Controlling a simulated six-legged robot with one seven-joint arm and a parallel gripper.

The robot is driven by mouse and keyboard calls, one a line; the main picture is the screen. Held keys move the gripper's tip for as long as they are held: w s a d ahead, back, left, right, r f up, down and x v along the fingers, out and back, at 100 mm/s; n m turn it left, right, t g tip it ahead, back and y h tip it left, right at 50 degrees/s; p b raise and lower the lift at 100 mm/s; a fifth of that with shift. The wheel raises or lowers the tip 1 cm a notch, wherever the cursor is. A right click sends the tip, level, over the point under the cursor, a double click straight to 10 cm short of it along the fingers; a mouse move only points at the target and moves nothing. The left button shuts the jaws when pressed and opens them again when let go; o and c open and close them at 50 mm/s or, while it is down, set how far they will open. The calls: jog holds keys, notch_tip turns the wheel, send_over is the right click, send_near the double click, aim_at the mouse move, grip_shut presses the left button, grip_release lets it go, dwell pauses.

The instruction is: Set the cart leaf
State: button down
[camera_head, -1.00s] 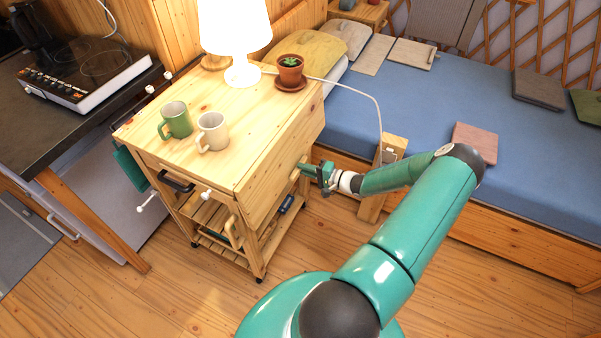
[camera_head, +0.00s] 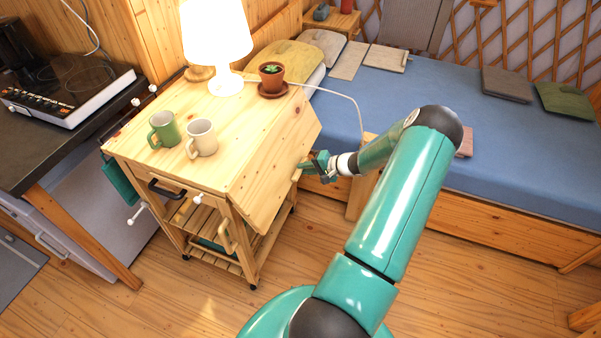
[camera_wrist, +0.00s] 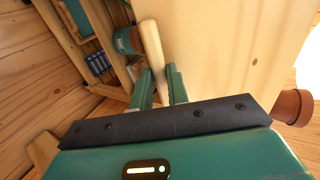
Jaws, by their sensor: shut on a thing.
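The wooden cart (camera_head: 222,130) stands left of centre in the head view. Its leaf (camera_head: 272,178) hangs from the right edge of the top, sloping down and outward, neither level nor clearly upright. My gripper (camera_head: 306,167) is at the outer side of the leaf, below the level of the top. In the wrist view my gripper (camera_wrist: 160,86) is shut on a pale wooden handle (camera_wrist: 151,48) beside the leaf (camera_wrist: 222,45). The fingers partly hide the handle's near end. I cannot see any support under the leaf.
A lamp cord runs right. The bed (camera_head: 450,120) is behind my arm; a stove counter (camera_head: 60,125) is at left.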

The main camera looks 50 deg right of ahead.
jog(key=s+r+g+h, duration=0.1)
jog(key=r+g+h, duration=0.1)
jog(key=r+g, duration=0.3)
jog(key=s+d+r+g+h, duration=0.1)
jog(key=r+g, duration=0.4)
jog(key=r, duration=0.8)
jog(key=shift+s+d+r+h, duration=0.25)
jog(key=shift+s+h, duration=0.15)
jog(key=shift+s, duration=0.4)
jog(key=shift+w+a, duration=0.1)
jog(key=shift+w, duration=0.05)
jog(key=c, duration=1.4)
grip_release()
jog(key=shift+f, duration=0.1)
jog(key=shift+o, duration=0.2)
